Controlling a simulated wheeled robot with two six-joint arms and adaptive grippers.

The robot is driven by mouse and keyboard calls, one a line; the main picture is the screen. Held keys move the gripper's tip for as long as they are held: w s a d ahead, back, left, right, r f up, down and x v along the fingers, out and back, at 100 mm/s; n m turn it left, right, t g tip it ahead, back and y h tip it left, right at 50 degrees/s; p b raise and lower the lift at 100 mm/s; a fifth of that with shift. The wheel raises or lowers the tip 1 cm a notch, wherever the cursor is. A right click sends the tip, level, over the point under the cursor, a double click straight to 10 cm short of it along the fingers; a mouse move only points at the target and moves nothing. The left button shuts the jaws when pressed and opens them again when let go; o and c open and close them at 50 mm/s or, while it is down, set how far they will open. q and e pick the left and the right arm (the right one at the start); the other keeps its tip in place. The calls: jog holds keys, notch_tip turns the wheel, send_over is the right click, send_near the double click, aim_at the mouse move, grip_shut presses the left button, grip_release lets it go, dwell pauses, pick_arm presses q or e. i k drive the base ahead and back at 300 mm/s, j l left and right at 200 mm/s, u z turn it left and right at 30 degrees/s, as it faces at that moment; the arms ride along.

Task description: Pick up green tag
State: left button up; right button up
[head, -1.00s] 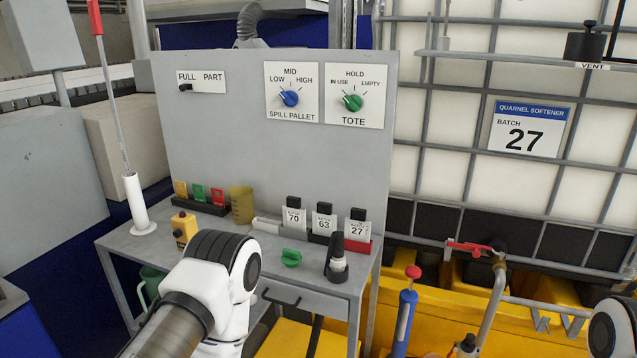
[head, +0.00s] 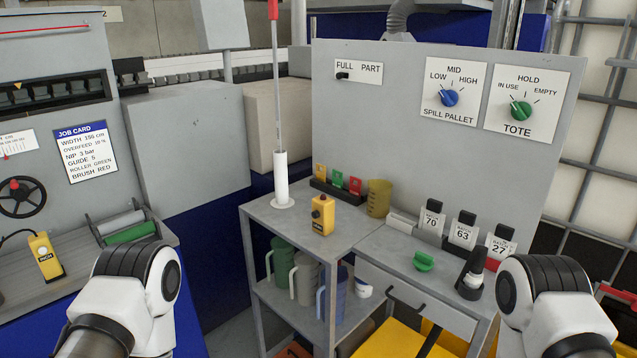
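The green tag (head: 337,180) stands in a dark holder (head: 340,193) at the back left of the grey bench, in the head view. It sits between a yellow tag (head: 319,172) on its left and a red tag (head: 355,185) on its right. My two arms show at the bottom left and bottom right of the head view, both well short of the tags. Neither gripper's fingers are in the picture.
A yellow pendant box (head: 323,215) and a yellow beaker (head: 379,198) stand near the tags. A white post with a red-tipped rod (head: 281,180) is left of them. A green knob (head: 423,261) and numbered batch tags (head: 463,234) are on the bench's right.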

aim_at(337, 182)
jog(key=i+j+u, duration=0.15)
jog(key=i+j, duration=0.15)
jog(key=j, duration=0.25)
jog(key=i+j+u, duration=0.2)
jog(key=j, duration=0.3)
jog(key=i+j+u, duration=0.15)
jog(key=i+j, duration=0.3)
